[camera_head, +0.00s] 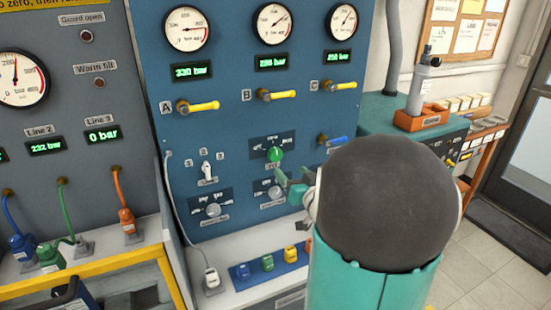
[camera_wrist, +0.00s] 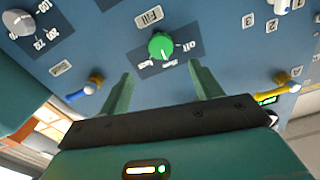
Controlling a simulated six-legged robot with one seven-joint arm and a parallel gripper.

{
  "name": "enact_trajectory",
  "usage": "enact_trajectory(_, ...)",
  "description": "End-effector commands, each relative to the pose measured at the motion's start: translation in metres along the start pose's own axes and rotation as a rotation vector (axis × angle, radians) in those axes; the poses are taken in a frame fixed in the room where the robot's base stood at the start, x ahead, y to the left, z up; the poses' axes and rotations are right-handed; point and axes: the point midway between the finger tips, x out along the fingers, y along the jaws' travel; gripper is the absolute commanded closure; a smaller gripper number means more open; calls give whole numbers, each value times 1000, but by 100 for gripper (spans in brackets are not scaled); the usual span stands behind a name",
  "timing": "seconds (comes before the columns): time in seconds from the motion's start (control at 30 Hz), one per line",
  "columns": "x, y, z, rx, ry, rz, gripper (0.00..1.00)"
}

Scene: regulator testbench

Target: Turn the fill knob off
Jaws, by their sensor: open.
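The fill knob (camera_head: 275,154) is round and green, on a dark label plate on the blue panel. In the wrist view the green knob (camera_wrist: 161,45) sits beyond and between my fingertips, with a "Fill" tag (camera_wrist: 149,16) above it and "off" printed to its right. A light mark on the knob seems to point down in that view, toward other small print, not at "off". My gripper (camera_wrist: 160,78) is open and empty, its two teal fingers apart and short of the knob. In the head view my gripper (camera_head: 291,187) is just below and right of the knob, partly hidden by my arm.
Yellow handles (camera_head: 204,106) marked A, B and C are above the knob. A blue-handled valve (camera_wrist: 86,91) and a yellow one (camera_wrist: 278,90) flank my fingers. A white selector (camera_head: 207,172) and grey knobs (camera_head: 213,210) are nearby. Colored connectors (camera_head: 267,263) stand on the ledge below.

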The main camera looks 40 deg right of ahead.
Motion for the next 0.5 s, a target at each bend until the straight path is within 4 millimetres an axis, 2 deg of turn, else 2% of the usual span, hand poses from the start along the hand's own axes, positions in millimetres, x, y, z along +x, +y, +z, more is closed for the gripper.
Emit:
enact_trajectory(0.03, 12, -1, 1, 1, -1, -4, 35)
enact_trajectory(0.3, 66, -2, 1, 1, -1, -5, 35)
enact_trajectory(0.5, 92, -4, 1, 1, -1, -6, 35)
